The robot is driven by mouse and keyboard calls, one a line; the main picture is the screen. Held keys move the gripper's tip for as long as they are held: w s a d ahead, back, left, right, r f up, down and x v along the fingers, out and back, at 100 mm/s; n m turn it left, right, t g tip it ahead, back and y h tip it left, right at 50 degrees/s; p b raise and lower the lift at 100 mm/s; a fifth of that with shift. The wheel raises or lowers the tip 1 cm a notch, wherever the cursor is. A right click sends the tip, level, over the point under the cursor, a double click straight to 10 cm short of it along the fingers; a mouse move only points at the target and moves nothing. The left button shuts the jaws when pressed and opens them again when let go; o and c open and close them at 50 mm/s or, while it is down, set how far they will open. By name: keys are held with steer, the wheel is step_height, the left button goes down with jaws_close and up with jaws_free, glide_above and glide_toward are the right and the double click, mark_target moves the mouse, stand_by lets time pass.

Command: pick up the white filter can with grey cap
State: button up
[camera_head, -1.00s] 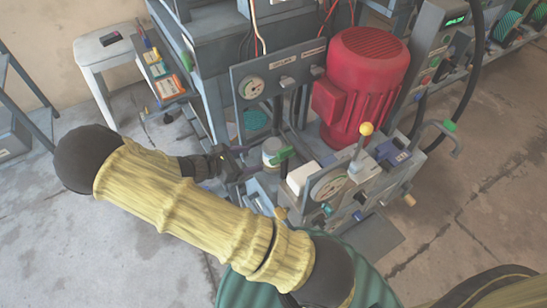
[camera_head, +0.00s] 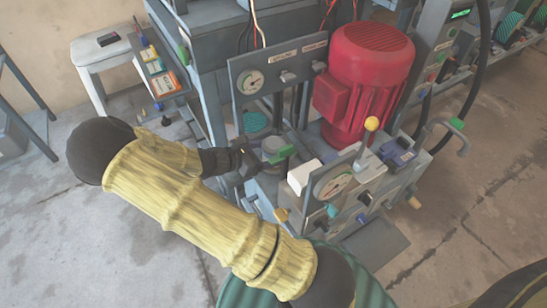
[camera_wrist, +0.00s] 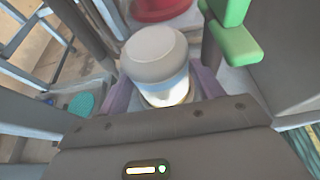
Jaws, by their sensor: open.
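The white filter can with the grey cap (camera_wrist: 156,58) stands upright in the middle of the wrist view. Its cap faces me and its white lower body shows below. In the head view the can (camera_head: 272,146) is small and partly covered by a green part and my gripper. My gripper (camera_wrist: 162,92) is open, with a purplish finger on either side of the can's lower body. I cannot tell whether the fingers touch it. In the head view my gripper (camera_head: 260,160) reaches the can from the left.
A green handle (camera_wrist: 232,35) stands close to the can's right. A red motor (camera_head: 363,85) is behind it. A gauge panel (camera_head: 280,75) rises at the back, and a white block (camera_head: 304,176) and a yellow-knobbed lever (camera_head: 371,124) stand to the right.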

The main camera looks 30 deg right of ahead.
steer(key=shift+d+f, duration=0.1)
steer(key=shift+d, duration=0.15)
stand_by(0.3)
steer(key=c, duration=0.8)
steer(key=shift+r+p, duration=0.35)
steer(key=shift+r, duration=0.05)
steer(key=r+p, duration=0.1)
steer(key=r, duration=0.1)
steer(key=r+p, duration=0.3)
steer(key=r, duration=0.1)
steer(key=shift+a+r+p, duration=0.4)
steer(key=a+p, duration=0.5)
steer(key=a, duration=1.2)
steer(key=shift+s+a+f, duration=0.15)
steer(key=shift+s+f, duration=0.1)
steer(key=shift+s, duration=0.05)
